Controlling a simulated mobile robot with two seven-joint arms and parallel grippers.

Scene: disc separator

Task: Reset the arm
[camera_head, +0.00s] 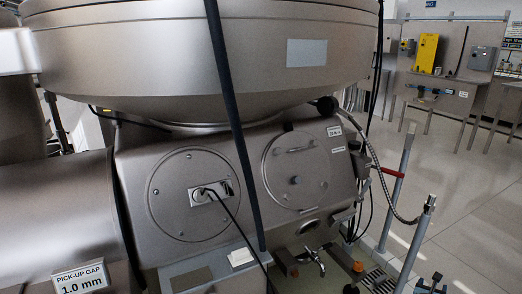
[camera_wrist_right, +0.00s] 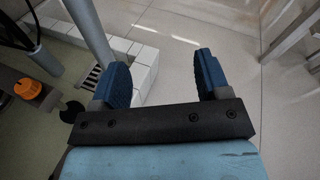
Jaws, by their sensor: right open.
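My right gripper (camera_wrist_right: 163,78) shows in the right wrist view. Its two blue ribbed fingers stand wide apart with nothing between them, above a white tiled kerb and pale floor. My left gripper is not in view. The large metal disc separator (camera_head: 195,195) fills much of the head view, with a wide bowl (camera_head: 180,62) on top and two round covers on its front. A small dark shape shows at the bottom right of the head view; I cannot tell what it is.
A grey post (camera_wrist_right: 88,30) stands on the kerb (camera_wrist_right: 143,58) beside my right gripper, near a floor grate (camera_wrist_right: 92,78). An orange knob (camera_wrist_right: 28,88) is at left. Upright posts (camera_head: 397,185) stand right of the separator. Open floor (camera_head: 470,190) lies further right.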

